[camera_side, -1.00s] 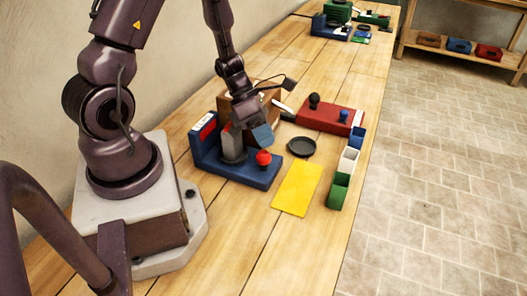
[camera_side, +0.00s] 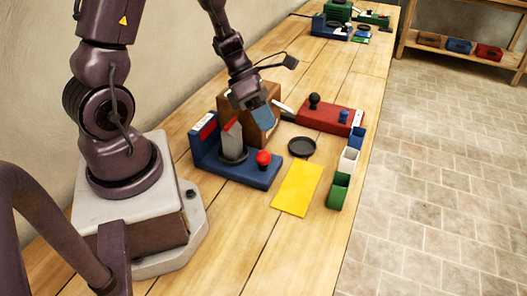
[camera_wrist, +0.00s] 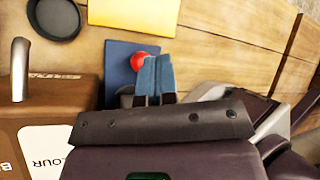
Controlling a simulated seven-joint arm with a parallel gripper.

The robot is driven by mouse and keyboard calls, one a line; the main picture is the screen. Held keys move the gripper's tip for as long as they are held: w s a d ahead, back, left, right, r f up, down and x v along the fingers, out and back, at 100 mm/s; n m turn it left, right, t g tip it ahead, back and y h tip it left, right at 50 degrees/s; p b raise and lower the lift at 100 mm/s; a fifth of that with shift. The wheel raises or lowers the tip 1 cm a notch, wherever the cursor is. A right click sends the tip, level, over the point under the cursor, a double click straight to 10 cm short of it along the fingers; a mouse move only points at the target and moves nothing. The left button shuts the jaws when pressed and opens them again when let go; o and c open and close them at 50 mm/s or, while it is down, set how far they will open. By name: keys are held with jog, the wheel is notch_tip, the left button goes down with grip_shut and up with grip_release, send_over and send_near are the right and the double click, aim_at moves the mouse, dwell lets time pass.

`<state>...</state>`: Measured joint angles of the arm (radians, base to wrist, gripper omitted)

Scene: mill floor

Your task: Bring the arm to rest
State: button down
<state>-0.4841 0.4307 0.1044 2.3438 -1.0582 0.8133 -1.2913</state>
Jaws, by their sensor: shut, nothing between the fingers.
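My gripper (camera_side: 266,117) hangs in the air over the blue fixture and in front of the brown box, its blue fingers together and empty. In the wrist view the closed fingers (camera_wrist: 154,78) point at the blue fixture and partly cover it. The blue fixture (camera_side: 246,171) has a red knob (camera_side: 263,157), a grey upright piece and a back wall with a red and white label. The knob also shows in the wrist view (camera_wrist: 139,61), just beside the fingertips.
A brown box (camera_side: 235,103) lettered "FLOUR" stands close behind my gripper, a metal handle (camera_wrist: 19,68) rising from it. A black dish (camera_side: 302,146), yellow sheet (camera_side: 297,188), red fixture (camera_side: 324,117) and small bins (camera_side: 338,191) lie to the right. The table's front stretch is clear.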

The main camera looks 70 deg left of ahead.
dwell(0.4)
jog(key=shift+m, duration=0.5)
jog(key=shift+s+d+m+g, duration=0.1)
jog(key=shift+s+m+g, duration=0.25)
jog(key=shift+m, duration=0.45)
jog(key=s+d+r+m+t+y, duration=0.1)
jog(key=s+d+r+m+y, duration=0.1)
jog(key=r+m, duration=0.5)
jog(key=s+d+r+m+t+y, duration=0.1)
jog(key=r+m, duration=0.5)
jog(key=m, duration=0.6)
jog(key=s+d+r+m+t+y, duration=0.1)
jog(key=s+d+r+m+y, duration=0.2)
jog(key=r+m, duration=0.4)
jog(key=s+m, duration=0.1)
jog(key=m, duration=0.2)
jog(key=shift+s+r+y, duration=0.3)
jog(key=shift+s+y, duration=0.1)
